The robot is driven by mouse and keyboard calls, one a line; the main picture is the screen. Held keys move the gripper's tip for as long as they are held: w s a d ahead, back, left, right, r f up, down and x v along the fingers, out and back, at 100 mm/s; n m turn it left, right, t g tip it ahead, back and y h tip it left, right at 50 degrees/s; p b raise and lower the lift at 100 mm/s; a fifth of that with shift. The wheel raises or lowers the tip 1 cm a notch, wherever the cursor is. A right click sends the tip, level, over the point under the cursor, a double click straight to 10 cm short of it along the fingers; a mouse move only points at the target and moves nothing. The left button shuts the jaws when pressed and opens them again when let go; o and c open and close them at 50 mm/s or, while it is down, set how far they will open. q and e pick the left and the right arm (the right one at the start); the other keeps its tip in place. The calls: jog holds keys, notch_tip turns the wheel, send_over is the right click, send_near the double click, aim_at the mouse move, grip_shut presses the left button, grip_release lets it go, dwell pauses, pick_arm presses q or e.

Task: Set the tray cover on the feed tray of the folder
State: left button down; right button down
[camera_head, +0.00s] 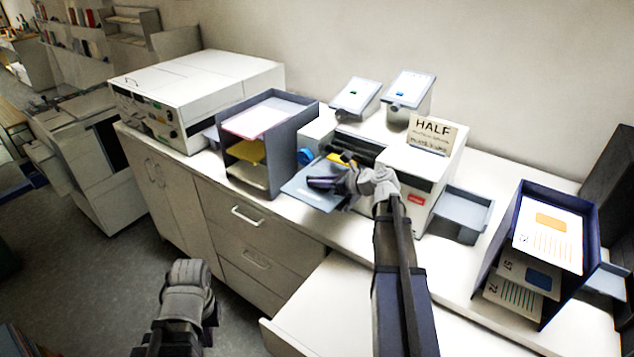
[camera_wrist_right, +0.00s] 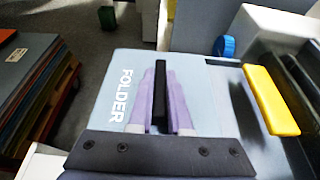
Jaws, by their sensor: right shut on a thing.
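The tray cover (camera_head: 301,193) is a light blue flat panel at the left front of the folder (camera_head: 392,150), a white machine with a dark slot. In the right wrist view the cover (camera_wrist_right: 216,88) carries the word FOLDER and a black upright grip. My right gripper (camera_head: 322,184) is shut on this grip, its purple fingers (camera_wrist_right: 160,103) on either side. The cover hides whatever lies under it, so I cannot tell if it touches the feed tray. My left gripper (camera_head: 190,272) is low at the front, away from the folder; its fingers are not clear.
A grey tray rack (camera_head: 268,110) with paper stands close left of the cover. A yellow bar (camera_wrist_right: 271,99) and blue knob (camera_head: 305,156) are on the folder. A HALF sign (camera_head: 432,134) stands on top. A blue rack (camera_head: 588,218) is at right.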

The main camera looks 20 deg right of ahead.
jog(key=shift+w+d+f+b, duration=0.2)
jog(key=shift+w+d, duration=0.2)
jog(key=shift+d, duration=0.3)
jog(key=shift+w+d+f+b, duration=0.2)
jog(key=shift+w+d, duration=0.15)
jog(key=shift+d, duration=0.3)
jog(key=shift+w+d+f+b, duration=0.2)
jog(key=shift+w+d, duration=0.2)
jog(key=shift+d, duration=0.3)
jog(key=c, duration=0.8)
grip_release()
jog(key=shift+o, duration=0.2)
jog(key=shift+s, duration=0.1)
jog(key=p+v, duration=0.3)
jog(key=v, duration=0.4)
jog(key=shift+s+d+r, duration=0.1)
jog(key=shift+s+d, duration=0.1)
jog(key=shift+s, duration=0.05)
